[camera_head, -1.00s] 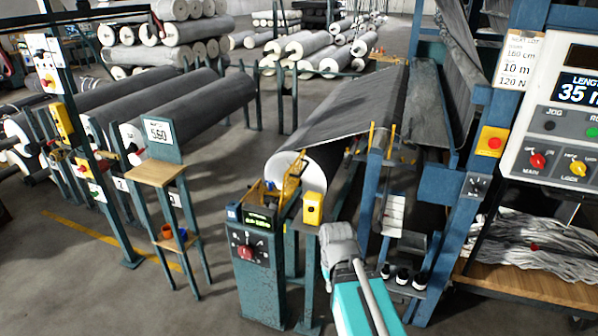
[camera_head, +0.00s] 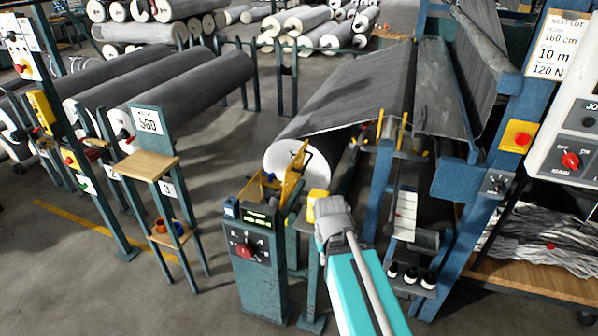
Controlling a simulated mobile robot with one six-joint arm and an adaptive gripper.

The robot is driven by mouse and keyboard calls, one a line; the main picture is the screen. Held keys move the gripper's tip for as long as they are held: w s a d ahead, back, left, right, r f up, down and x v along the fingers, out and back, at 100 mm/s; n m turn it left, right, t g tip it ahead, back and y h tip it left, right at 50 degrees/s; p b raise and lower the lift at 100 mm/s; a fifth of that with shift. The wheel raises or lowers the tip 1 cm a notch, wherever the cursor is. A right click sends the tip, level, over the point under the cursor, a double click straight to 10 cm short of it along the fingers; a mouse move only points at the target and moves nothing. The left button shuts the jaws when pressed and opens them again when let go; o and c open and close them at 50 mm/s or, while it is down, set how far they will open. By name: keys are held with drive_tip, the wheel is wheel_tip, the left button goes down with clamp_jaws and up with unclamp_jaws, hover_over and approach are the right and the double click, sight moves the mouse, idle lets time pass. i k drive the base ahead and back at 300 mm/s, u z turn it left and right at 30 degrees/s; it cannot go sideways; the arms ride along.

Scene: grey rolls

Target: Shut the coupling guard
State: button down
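A yellow frame, which looks like the coupling guard (camera_head: 292,177), stands up at the near end of the large grey roll (camera_head: 297,160), above the blue-green control cabinet (camera_head: 258,262). It appears raised, but its exact angle is hard to tell. My gripper (camera_head: 326,208) is a grey shape at the end of my teal and white arm, just right of and below the guard. It overlaps a small yellow box (camera_head: 318,199) on a post; I cannot tell whether they touch. Its fingers are not clearly visible.
A small wooden stand (camera_head: 149,166) with a 560 sign is at left. Blue machine uprights (camera_head: 485,200) and a shelf with black-and-white spools (camera_head: 410,278) are close on the right. Open floor (camera_head: 100,285) lies at lower left.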

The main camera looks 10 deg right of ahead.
sight(301, 167)
drive_tip(key=u, duration=0.05)
drive_tip(key=k, duration=0.5)
drive_tip(key=z, duration=0.75)
drive_tip(key=i, duration=1.25)
drive_tip(key=u, duration=0.05)
